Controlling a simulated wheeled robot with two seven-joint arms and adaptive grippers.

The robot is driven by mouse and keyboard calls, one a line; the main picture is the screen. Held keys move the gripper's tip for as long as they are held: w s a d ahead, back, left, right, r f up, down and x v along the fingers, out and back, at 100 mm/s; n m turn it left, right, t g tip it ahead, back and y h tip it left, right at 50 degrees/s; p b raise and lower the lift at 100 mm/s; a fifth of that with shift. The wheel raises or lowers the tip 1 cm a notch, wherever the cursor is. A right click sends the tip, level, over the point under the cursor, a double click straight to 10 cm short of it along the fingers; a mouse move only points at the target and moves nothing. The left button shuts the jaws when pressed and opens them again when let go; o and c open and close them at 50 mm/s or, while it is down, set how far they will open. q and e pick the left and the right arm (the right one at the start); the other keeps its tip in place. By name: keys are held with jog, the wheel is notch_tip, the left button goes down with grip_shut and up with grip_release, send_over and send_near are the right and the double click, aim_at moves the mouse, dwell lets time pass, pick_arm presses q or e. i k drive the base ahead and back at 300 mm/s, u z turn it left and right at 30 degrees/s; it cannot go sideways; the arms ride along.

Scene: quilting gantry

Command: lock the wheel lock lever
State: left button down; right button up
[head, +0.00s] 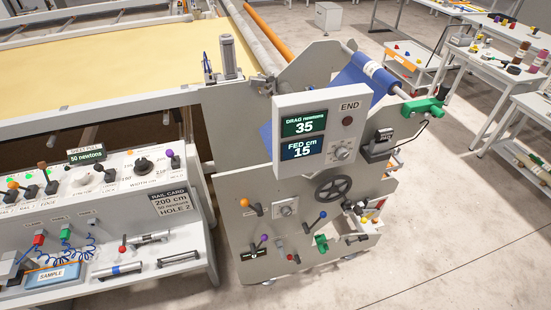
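A dark handwheel (333,188) is on the grey end panel, below the screen box. Several small levers are on the panel under it. A lever with a blue ball (322,215) slants up to the right just below the wheel. A lever with an orange ball (244,203) is at the panel's left. A lever with a purple ball (264,238) stands over a small black plate below that. No label that I can read tells which is the wheel lock lever, and I cannot tell whether any is locked. Neither of my grippers is in view.
A screen box (320,127) reads DRAG 35 newtons and FED 15 cm. A control console (105,190) with knobs and levers is at the left, with tools on its lower shelf. A green clamp (423,106) juts out at the right. The floor (440,220) right of the panel is clear.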

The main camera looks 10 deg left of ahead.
aim_at(245, 202)
jog(key=z, duration=1.4)
jog(key=k, duration=0.75)
jog(key=u, duration=1.3)
jog(key=i, duration=0.5)
jog(key=z, duration=0.05)
